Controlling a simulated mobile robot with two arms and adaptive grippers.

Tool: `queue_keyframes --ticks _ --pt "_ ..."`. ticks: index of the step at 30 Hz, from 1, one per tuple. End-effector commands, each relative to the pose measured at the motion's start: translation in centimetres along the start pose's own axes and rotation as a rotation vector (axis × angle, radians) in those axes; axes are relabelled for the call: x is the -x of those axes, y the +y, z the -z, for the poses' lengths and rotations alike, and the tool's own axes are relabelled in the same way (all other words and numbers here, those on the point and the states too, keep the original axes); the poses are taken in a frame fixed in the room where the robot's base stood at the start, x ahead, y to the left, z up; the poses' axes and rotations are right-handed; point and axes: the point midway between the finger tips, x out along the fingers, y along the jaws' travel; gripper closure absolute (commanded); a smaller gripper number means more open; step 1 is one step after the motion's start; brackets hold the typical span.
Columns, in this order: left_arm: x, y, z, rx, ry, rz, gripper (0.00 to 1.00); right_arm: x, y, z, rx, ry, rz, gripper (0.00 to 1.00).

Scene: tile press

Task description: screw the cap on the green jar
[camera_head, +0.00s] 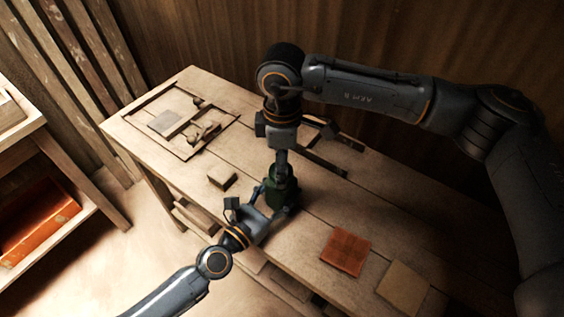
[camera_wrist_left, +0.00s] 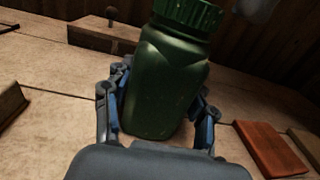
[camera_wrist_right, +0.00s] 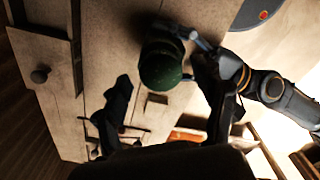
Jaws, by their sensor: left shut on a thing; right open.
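The green jar (camera_head: 284,192) stands on the wooden workbench (camera_head: 310,215). In the left wrist view the jar (camera_wrist_left: 163,88) appears large, with its ridged green cap (camera_wrist_left: 188,14) sitting on top. How tightly the cap is threaded cannot be told. My left gripper (camera_head: 272,203) is shut on the jar's body, one finger on each side (camera_wrist_left: 160,108). My right gripper (camera_head: 282,163) is open, pointing down just above the jar. In the right wrist view the cap (camera_wrist_right: 161,67) lies between and beyond the spread fingers (camera_wrist_right: 163,85), apparently not gripped.
A small wooden block (camera_head: 222,177) lies left of the jar. A red tile (camera_head: 346,250) and a beige tile (camera_head: 403,287) lie toward the right end. A wooden frame with a grey tile (camera_head: 164,122) occupies the far left. A shelf (camera_head: 20,150) stands left of the bench.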

Motion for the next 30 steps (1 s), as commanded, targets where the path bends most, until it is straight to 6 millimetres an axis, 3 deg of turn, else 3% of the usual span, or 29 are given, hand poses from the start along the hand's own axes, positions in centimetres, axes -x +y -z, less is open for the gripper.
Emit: queue_keyframes --ticks 9,20,25,30 --pt "0.0 -0.1 0.1 0.001 0.002 0.001 1.0 3.9 0.0 0.0 0.0 0.001 -0.001 0.3" --pt "0.0 -0.1 0.1 0.001 0.002 0.001 1.0 4.0 0.0 0.0 0.017 0.0 0.0 0.34" --pt "0.0 -0.1 0.1 0.001 0.002 0.001 1.0 4.1 0.0 0.0 0.172 0.0 0.0 0.34" --pt "0.0 0.0 0.1 0.001 0.002 0.001 1.0 4.3 0.0 0.1 0.498 0.0 0.0 0.34"
